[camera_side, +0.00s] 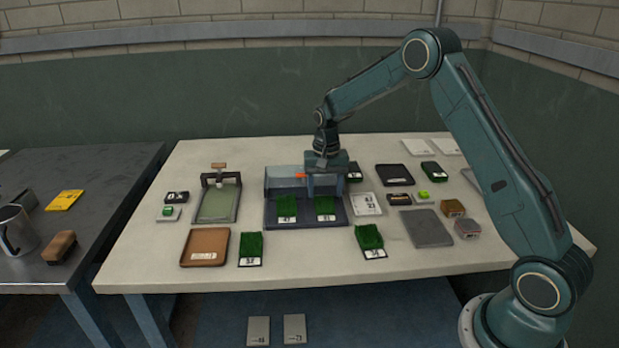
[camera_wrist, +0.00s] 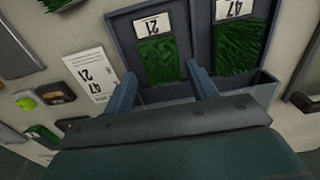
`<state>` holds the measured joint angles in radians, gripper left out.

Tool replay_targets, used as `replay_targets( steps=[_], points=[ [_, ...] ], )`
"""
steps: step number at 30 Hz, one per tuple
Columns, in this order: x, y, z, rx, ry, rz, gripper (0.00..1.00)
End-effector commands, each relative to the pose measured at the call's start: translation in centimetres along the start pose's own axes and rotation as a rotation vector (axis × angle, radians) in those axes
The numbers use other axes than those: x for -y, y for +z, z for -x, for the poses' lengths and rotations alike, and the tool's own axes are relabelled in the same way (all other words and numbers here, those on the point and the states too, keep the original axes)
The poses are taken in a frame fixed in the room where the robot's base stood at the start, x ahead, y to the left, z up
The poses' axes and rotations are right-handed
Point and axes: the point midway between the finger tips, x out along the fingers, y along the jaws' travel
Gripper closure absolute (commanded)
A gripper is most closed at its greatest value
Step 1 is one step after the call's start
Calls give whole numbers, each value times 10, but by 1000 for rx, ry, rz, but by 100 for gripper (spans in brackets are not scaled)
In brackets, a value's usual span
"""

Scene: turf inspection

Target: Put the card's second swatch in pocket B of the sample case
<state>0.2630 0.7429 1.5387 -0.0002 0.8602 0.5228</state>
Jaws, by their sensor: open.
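The sample case (camera_side: 300,222) is a dark tray with a divider. A green turf swatch labelled 47 (camera_wrist: 240,40) is in one pocket, on the left in the side view. A swatch labelled 21 (camera_wrist: 157,60) is in the other, on the right in the side view. My gripper (camera_side: 325,192) is open above that right pocket; its fingers straddle the end of swatch 21 in the wrist view (camera_wrist: 163,78), with no grip visible. The white card (camera_wrist: 91,76) beside the case bears 21 and 47; their reading order is unclear. Pocket letters are not legible.
Loose green swatches lie at the front left (camera_side: 250,248) and front right (camera_side: 370,240) of the case. A brown tray (camera_side: 205,248), a framed green panel (camera_side: 217,200), a grey plate (camera_side: 427,228) and small blocks (camera_side: 453,208) surround it. Bare table shows along the front.

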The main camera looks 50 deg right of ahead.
Motion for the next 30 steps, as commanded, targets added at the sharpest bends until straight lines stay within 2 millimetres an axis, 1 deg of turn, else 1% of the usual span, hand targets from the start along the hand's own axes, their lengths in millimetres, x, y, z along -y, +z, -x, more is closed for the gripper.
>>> replay_targets(
  steps=[1,9,15,21,30],
  points=[
    [0,-1,10,-4,-2,0,42],
    [0,-1,54,-4,-2,0,42],
    [0,0,77,-2,-1,0,42],
    [0,0,86,-1,-1,0,42],
    [0,0,87,-1,0,0,42]
  ],
)
